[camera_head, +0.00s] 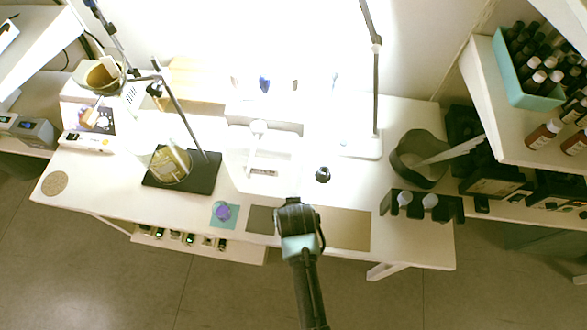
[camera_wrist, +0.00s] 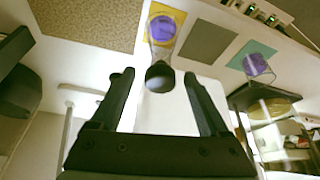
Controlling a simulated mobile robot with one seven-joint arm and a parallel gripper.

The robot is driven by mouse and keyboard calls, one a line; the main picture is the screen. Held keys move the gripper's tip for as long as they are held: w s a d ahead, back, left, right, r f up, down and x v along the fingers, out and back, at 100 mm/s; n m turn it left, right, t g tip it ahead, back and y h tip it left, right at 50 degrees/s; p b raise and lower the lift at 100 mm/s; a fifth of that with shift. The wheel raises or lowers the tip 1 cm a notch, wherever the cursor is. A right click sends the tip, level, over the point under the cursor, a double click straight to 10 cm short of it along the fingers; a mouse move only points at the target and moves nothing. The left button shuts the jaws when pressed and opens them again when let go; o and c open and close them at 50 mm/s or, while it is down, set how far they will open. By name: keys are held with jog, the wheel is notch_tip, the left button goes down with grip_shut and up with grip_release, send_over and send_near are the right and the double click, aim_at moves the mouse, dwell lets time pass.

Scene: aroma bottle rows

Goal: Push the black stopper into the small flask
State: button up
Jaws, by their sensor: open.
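The small flask (camera_wrist: 163,35) is clear, with purple contents, and stands on a yellow mat (camera_wrist: 184,17) in the wrist view. The black stopper (camera_wrist: 159,77) shows as a dark rounded top at the flask's neck end; how deep it sits cannot be told. My gripper (camera_wrist: 156,74) is open, one finger on each side of the stopper, with visible gaps. In the head view my gripper (camera_head: 295,213) is over the front of the white table (camera_head: 180,235) and hides the flask and stopper.
A second purple flask (camera_wrist: 257,65) stands on a teal mat (camera_wrist: 240,56). A grey mat (camera_head: 262,219) and a tan mat (camera_head: 347,230) flank my gripper. A small dark round object (camera_head: 322,174) is behind it. A black rack (camera_head: 421,207) stands at right.

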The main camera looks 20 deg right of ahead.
jog(key=v, duration=1.2)
jog(key=shift+s+r, duration=0.2)
jog(key=shift+r, duration=0.05)
jog(key=shift+a, duration=0.1)
